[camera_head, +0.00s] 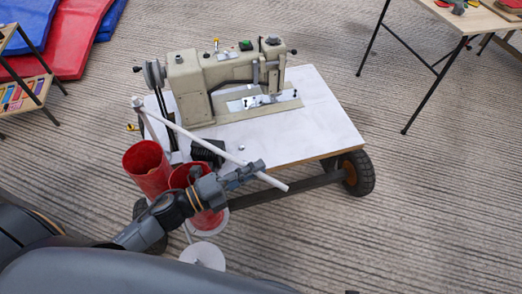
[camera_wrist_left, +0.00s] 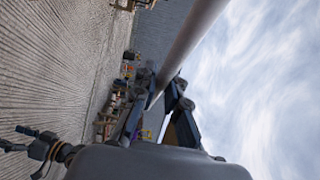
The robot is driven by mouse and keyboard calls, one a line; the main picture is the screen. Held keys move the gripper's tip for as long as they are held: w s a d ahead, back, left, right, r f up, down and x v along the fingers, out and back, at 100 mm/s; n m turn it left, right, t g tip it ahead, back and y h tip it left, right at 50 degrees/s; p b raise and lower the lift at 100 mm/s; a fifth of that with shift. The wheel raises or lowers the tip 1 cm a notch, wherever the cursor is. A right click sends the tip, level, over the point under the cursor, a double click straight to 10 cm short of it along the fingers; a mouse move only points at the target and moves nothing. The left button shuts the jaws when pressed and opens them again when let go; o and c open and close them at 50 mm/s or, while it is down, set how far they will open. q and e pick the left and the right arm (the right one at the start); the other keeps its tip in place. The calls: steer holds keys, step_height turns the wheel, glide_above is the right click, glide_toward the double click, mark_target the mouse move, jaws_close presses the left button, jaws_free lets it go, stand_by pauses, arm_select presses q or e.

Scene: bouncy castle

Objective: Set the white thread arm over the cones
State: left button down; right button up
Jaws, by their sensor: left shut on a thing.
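The white thread arm (camera_head: 195,134) is a long thin rod. It runs slantwise from a joint at the upper left, past the red cones, to a free end at the lower right. My left gripper (camera_head: 257,170) is shut on it near that free end. In the left wrist view the thread arm (camera_wrist_left: 190,42) passes between the two fingers of the left gripper (camera_wrist_left: 164,92). Two red cones (camera_head: 147,168) stand at the table's left front side. The second cone (camera_head: 207,219) is partly hidden behind my left arm. My right gripper is not in view.
A beige sewing machine (camera_head: 190,88) sits on a white wheeled table (camera_head: 322,125). A white disc (camera_head: 203,257) lies low in front of the cones. Other tables (camera_head: 480,18) stand at the upper right, and a small shelf (camera_head: 30,90) at the left. Carpet to the right is clear.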

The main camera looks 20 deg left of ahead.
arm_select(q)
steer(key=s+a+m+g+h, duration=0.2)
steer(key=s+g, duration=0.1)
steer(key=s, duration=0.4)
steer(key=shift+s+a+m+h, duration=0.3)
steer(key=shift+s+a, duration=0.1)
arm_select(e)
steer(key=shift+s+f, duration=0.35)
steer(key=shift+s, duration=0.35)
arm_select(q)
steer(key=shift+f, duration=0.1)
steer(key=c, duration=1.7)
jaws_free()
steer(key=shift+c, duration=0.2)
steer(key=o, duration=0.3)
steer(key=shift+s+a, duration=0.15)
steer(key=shift+s, duration=0.05)
steer(key=shift+o, duration=0.4)
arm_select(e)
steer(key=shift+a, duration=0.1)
